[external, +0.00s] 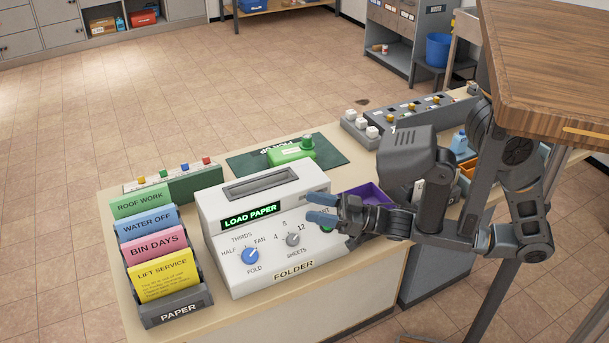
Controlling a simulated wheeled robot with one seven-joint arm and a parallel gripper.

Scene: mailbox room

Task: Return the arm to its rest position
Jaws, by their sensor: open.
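My gripper (322,209) is in front of the right part of the white folder machine (222,210). Its two blue-grey fingertips are apart, with nothing seen between them. It points left, and my arm reaches in from the right side of the picture. Whether the fingertips touch the machine cannot be told. The machine's display reads LOAD PAPER, and its front has a blue FOLD knob (250,256) and a grey SHEETS knob (293,239). My gripper hides part of the machine's right front, where a bit of green shows.
A paper rack (178,310) with several coloured pads stands left of the machine. Behind are a green stamp-like device (292,152) on a dark mat (250,163) and a grey switch panel (405,117). A purple tray (368,194) lies behind my gripper. A wooden top (550,60) stands close at upper right.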

